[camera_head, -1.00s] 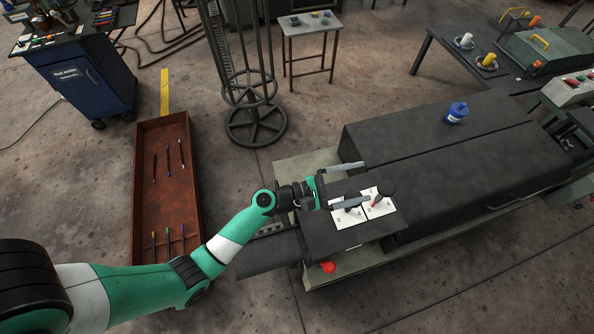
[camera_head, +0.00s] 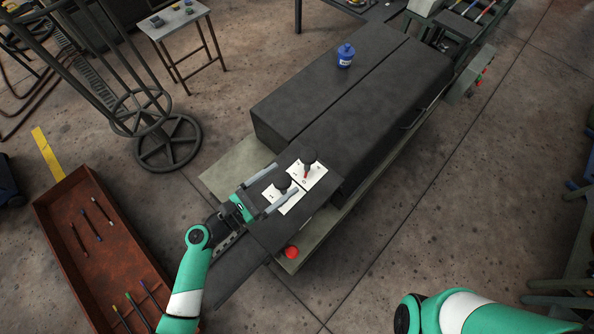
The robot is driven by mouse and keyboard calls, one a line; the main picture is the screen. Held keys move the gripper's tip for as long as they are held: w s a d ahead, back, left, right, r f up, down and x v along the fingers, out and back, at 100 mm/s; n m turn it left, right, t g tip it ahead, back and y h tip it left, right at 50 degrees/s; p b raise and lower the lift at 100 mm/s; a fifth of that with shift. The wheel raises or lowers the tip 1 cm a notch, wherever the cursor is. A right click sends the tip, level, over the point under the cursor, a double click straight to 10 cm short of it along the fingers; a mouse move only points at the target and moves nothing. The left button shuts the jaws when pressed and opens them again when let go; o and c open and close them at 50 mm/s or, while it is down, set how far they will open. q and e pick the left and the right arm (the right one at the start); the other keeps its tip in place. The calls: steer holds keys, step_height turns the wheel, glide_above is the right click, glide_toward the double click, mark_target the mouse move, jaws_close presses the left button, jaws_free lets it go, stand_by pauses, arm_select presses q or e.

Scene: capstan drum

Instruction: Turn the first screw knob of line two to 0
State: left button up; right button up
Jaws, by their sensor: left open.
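Two dark round knobs sit on white marked plates on the machine's black end panel (camera_head: 258,228). The nearer knob (camera_head: 282,183) is on the nearer plate (camera_head: 288,206). The farther knob (camera_head: 309,157) has a red pointer on the farther plate (camera_head: 316,176). I cannot tell from the picture which is the first knob of line two. My left gripper (camera_head: 287,178) is open, its two grey fingers apart on either side of the nearer knob in this view. I cannot tell whether they touch it. My right gripper is out of view; only my right arm shows at bottom right.
A red button (camera_head: 291,252) is at the panel's near edge. A long black machine cover (camera_head: 345,105) extends up right with a blue jar (camera_head: 346,56) on it. A rusty tray (camera_head: 70,229) lies left on the floor. A metal reel stand (camera_head: 166,141) stands behind it.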

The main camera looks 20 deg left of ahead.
arm_select(q)
steer(key=shift+x, duration=0.75)
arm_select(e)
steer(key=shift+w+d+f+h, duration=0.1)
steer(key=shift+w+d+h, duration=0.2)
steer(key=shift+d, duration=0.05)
arm_select(q)
steer(key=shift+s+a, duration=0.1)
steer(key=c, duration=1.4)
steer(key=shift+o, duration=0.2)
